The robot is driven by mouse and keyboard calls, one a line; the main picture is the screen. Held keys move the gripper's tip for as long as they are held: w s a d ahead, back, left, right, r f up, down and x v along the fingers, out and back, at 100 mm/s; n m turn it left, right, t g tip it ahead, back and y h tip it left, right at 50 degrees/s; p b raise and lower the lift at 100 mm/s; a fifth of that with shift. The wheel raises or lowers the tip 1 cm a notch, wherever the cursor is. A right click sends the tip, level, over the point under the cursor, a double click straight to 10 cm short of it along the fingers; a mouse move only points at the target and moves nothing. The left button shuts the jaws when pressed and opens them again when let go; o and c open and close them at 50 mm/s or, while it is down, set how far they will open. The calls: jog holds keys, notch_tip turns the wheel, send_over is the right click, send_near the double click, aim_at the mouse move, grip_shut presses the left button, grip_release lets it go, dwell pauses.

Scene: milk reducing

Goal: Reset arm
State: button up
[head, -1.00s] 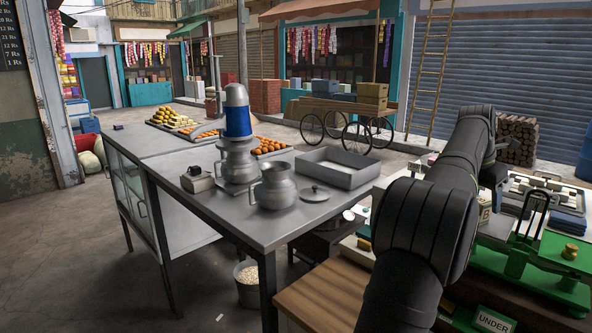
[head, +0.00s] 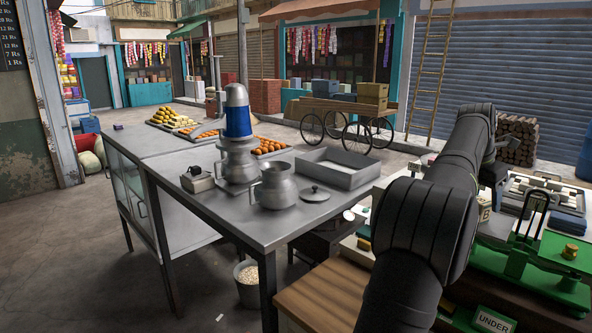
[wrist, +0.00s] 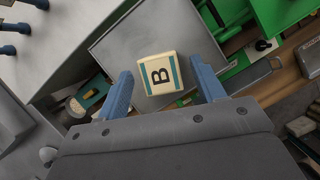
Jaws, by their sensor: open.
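My gripper (wrist: 161,74) shows in the wrist view with its two blue fingers spread wide apart. A cream block with a teal edge and a black letter B (wrist: 159,76) appears between the fingertips in that view. Clear gaps show on both sides of it, and no finger touches it. It seems to rest on a grey metal surface (wrist: 125,45). In the head view, the same block (head: 484,209) is partly visible just past my arm. My fingers are hidden there behind the dark arm.
A green balance scale (head: 530,245) stands right of my arm. A metal table (head: 240,215) on the left holds metal pots (head: 274,187), a blue-banded blender (head: 237,110) and a shallow tray (head: 336,168). Free air lies above the table.

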jog(key=x, duration=0.3)
jog(key=shift+s+f, duration=0.1)
jog(key=shift+f, duration=0.05)
notch_tip(320, 180, up, 5)
jog(key=shift+s, duration=0.2)
jog(key=s+d+r, duration=0.4)
jog(key=s+r, duration=0.3)
jog(key=s, duration=0.4)
jog(key=s+a+f+m+g, duration=0.1)
jog(key=s+a+f+m, duration=0.3)
jog(key=s+f, duration=0.4)
jog(key=s+a+f+m+g, duration=0.2)
jog(key=s+a+f+m, duration=0.3)
jog(key=s+f, duration=0.3)
jog(key=s+a+f+m+g+y, duration=0.1)
jog(key=s+a+f+m, duration=0.3)
jog(key=s+f, duration=0.4)
jog(key=s+a, duration=0.1)
jog(key=s, duration=0.3)
jog(key=shift+s+f+g, duration=0.25)
jog(key=shift+s+g, duration=0.1)
jog(key=shift+g, duration=0.05)
jog(key=shift+a, duration=0.1)
dwell(1.0)
